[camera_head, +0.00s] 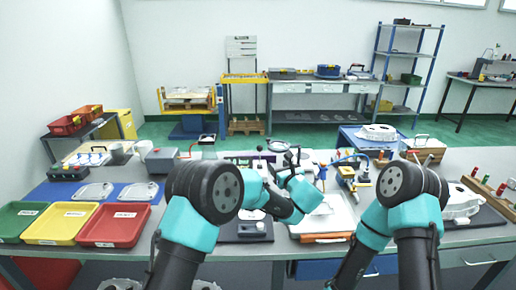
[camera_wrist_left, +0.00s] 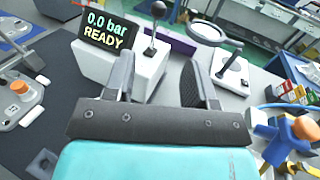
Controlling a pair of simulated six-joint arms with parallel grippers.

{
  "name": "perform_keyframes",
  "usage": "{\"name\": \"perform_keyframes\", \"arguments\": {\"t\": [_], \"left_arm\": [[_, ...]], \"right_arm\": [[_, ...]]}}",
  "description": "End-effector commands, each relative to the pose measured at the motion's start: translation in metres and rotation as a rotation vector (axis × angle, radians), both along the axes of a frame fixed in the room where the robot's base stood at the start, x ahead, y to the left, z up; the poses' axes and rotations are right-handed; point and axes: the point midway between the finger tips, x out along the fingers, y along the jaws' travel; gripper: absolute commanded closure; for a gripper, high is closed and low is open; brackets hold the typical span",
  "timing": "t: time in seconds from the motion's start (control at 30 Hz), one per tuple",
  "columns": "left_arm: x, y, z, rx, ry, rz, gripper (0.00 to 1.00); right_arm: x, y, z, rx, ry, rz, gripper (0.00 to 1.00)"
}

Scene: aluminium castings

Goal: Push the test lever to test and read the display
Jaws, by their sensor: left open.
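The display (camera_wrist_left: 106,30) in the left wrist view is a dark screen reading "0.0 bar" and "READY". It sits on a pale box. The test lever (camera_wrist_left: 151,46) is a thin stem with a black ball knob, standing beside the display and leaning slightly to the right. My left gripper (camera_wrist_left: 160,76) is open and empty; the lever stands beyond the space between its fingers, apparently untouched. In the head view my left gripper (camera_head: 291,160) is over the middle of the bench. My right arm shows there, but its gripper is not in view.
A ring magnifier (camera_wrist_left: 207,33) on a stand is right of the lever. A blue and orange fixture (camera_wrist_left: 287,140) is at lower right. Green (camera_head: 18,220), yellow (camera_head: 62,222) and red (camera_head: 114,224) trays lie at the left. A white casting (camera_head: 461,201) is at the right.

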Motion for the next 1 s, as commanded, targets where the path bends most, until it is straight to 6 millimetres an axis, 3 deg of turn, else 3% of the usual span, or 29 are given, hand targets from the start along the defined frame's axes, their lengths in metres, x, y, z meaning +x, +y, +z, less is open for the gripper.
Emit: {"name": "perform_keyframes", "arguments": {"t": [0.27,1.0], "left_arm": [[0.028,0.012,-0.001,-0.001,0.000,0.003,0.49],[0.133,0.053,-0.002,-0.001,0.001,0.002,0.49]], "right_arm": [[0.000,0.000,0.000,0.000,0.000,0.000,0.57],[0.000,0.000,0.000,0.000,0.000,0.000,0.57]]}}
